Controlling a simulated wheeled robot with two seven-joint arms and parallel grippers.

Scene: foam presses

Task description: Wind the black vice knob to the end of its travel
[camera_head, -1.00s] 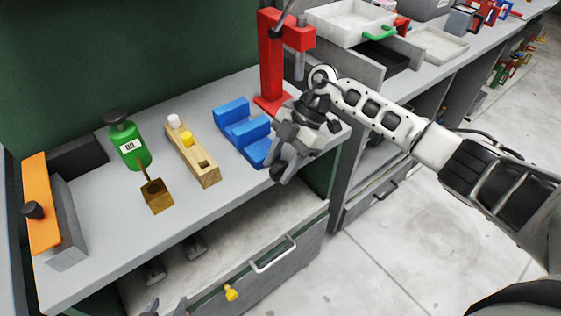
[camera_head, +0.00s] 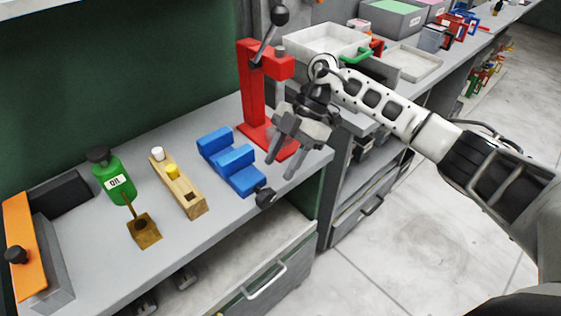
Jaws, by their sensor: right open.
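The black vice knob (camera_head: 265,197) sticks out at the front end of the blue vice (camera_head: 231,160), near the front edge of the bench. The blue vice has stepped blocks with a gap between them. My right gripper (camera_head: 279,161) is open and empty, with its fingers pointing down and to the left, above and behind the knob and to the right of the vice. It does not appear to touch the knob. My left gripper is not in view.
The red press (camera_head: 252,95) with its black-knobbed lever stands just behind my right gripper. The drawer (camera_head: 262,290) below is open.

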